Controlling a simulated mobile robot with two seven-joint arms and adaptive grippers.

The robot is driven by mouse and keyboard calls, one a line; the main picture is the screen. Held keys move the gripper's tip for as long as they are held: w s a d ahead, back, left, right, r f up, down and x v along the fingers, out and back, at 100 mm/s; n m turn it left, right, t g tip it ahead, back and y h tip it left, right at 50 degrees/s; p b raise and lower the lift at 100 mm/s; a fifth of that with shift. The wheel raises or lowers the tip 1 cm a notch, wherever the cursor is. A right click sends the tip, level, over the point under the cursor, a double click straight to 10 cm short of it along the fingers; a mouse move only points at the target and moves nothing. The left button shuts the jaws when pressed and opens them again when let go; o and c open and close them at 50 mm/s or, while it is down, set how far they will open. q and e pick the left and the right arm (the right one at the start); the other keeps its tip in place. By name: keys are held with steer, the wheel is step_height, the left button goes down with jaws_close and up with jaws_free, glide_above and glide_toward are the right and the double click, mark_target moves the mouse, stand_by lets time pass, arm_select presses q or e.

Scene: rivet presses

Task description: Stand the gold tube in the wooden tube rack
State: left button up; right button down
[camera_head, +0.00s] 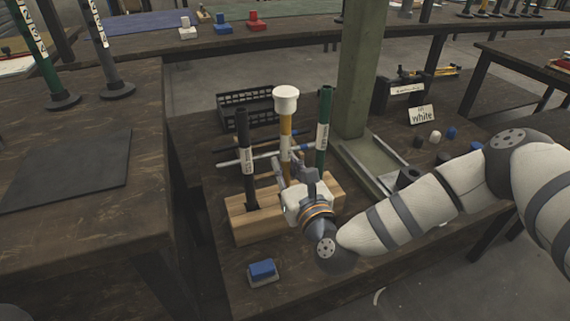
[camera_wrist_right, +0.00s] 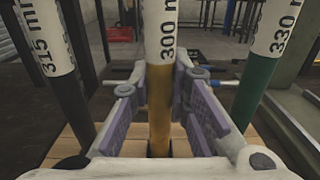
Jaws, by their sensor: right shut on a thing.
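The gold tube (camera_head: 285,137) stands upright with a white cap on top; its label reads 300 mm in the right wrist view (camera_wrist_right: 160,95). Its lower end meets a dark hole in the middle of the wooden tube rack (camera_head: 265,226), between a black tube (camera_head: 247,165) and a green tube (camera_head: 322,130). How deep it sits is hard to tell. My right gripper (camera_head: 287,172) is shut on the gold tube just above the rack, with a purple-padded finger on each side. My left gripper is not in view.
A black basket (camera_head: 247,105) and a blue-and-white rod lie behind the rack. A green post (camera_head: 358,70) stands to the right. A blue-topped block (camera_head: 262,270) sits in front. Several small caps and a "white" sign (camera_head: 421,114) are at the right.

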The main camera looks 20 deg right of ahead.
steer(key=shift+f+b, duration=0.9)
steer(key=shift+f, duration=0.2)
steer(key=c, duration=1.4)
jaws_free()
steer(key=shift+c, duration=0.2)
steer(key=s, duration=1.2)
steer(key=shift+d, duration=0.15)
